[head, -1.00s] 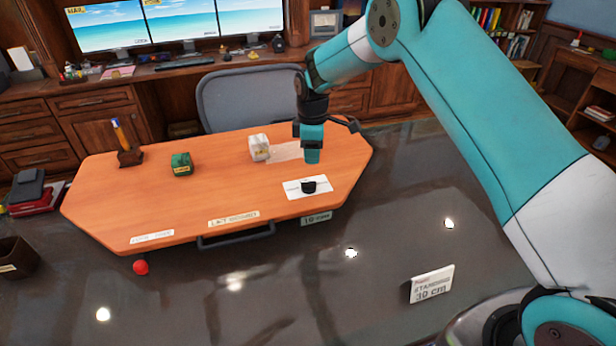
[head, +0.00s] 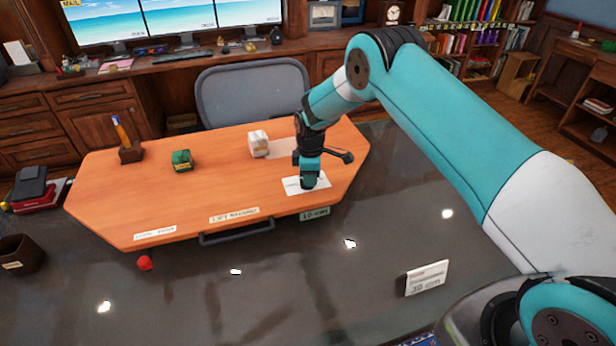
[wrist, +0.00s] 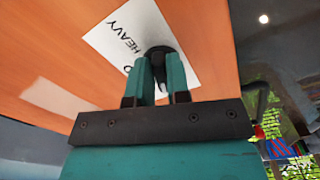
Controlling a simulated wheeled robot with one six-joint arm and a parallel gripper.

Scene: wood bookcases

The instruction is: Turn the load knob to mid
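The load knob (wrist: 158,52) is a round black dial on a white card (head: 291,187) near the front right of the orange board. In the wrist view the card (wrist: 120,35) reads "HEAVY", and other lettering is partly covered. My gripper (wrist: 159,57) points down over the knob, its two teal fingers apart with one on each side of the dial's dark middle. I cannot tell whether they touch it. In the head view my gripper (head: 308,184) hides most of the knob, so its setting is unclear.
The orange board (head: 200,195) also holds a white cube (head: 258,144), a green block (head: 181,160) and a pen stand (head: 130,153). A dark handle (head: 237,233) runs along its front edge. A sign (head: 426,278) stands on the dark glossy surface at right.

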